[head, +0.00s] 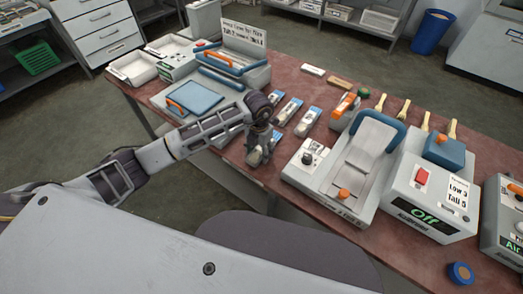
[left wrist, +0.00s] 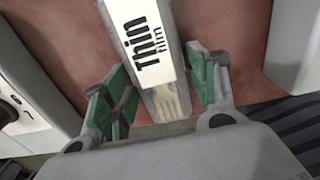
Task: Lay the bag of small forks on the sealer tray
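My left gripper (head: 261,138) points down over the near edge of the table, above a clear bag with a white label (head: 254,157). In the left wrist view the bag (left wrist: 167,103) shows pale wooden fork tines and a label reading "Thin film". The green-padded fingers of the left gripper (left wrist: 162,88) are open, one on each side of the bag, with gaps visible. The sealer (head: 232,65), with a blue bar and orange handle, stands at the back left. I cannot clearly make out its tray. My right gripper is not in view.
Other labelled bags (head: 289,110) lie just beyond the gripper. A blue plate with an orange handle (head: 195,97) is left of it. A white press with a sloped bed (head: 362,150) stands close to the right. Wooden spoons (head: 403,108) lie at the back right.

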